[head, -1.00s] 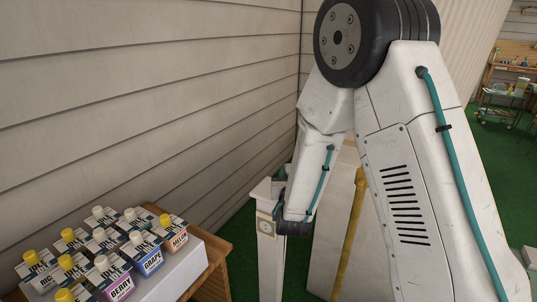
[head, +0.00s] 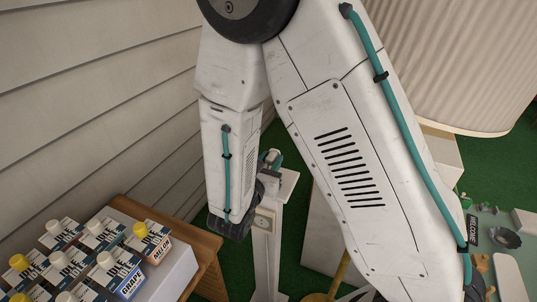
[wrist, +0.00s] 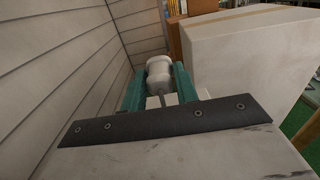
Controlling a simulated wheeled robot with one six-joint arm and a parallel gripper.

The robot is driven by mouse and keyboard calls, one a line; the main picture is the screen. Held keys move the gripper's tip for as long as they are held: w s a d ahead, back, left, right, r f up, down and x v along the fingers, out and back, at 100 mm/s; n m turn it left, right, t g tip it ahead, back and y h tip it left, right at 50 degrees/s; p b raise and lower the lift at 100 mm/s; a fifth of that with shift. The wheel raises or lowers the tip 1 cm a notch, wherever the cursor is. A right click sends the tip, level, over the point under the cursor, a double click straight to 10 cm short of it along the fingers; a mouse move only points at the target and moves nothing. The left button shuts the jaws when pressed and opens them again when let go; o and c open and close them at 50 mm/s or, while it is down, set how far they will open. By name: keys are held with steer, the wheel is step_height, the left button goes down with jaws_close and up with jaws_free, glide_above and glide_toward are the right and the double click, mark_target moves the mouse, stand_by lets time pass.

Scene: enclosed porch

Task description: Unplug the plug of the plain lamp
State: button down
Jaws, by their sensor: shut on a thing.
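My gripper (wrist: 158,78) has its teal fingers closed on a white, rounded plug (wrist: 159,67) in the wrist view. A thin grey piece shows below the plug between the fingers. In the head view my gripper (head: 270,159) is by the top of a white post, largely hidden behind my arm, and the plug cannot be made out. A beige socket plate (head: 264,221) is on the post's front. I cannot tell whether the plug is in a socket.
The white post (head: 268,262) stands near the plank wall (head: 90,95). A table with small items (head: 490,245) is at right. Green floor (head: 233,275) shows between.

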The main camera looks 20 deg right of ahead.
steer(key=shift+f, duration=2.45)
steer(key=shift+c, duration=1.8)
jaws_free()
steer(key=shift+s+a, duration=0.1)
steer(key=v, duration=0.7)
steer(key=shift+s+a, duration=0.3)
steer(key=shift+a, duration=0.05)
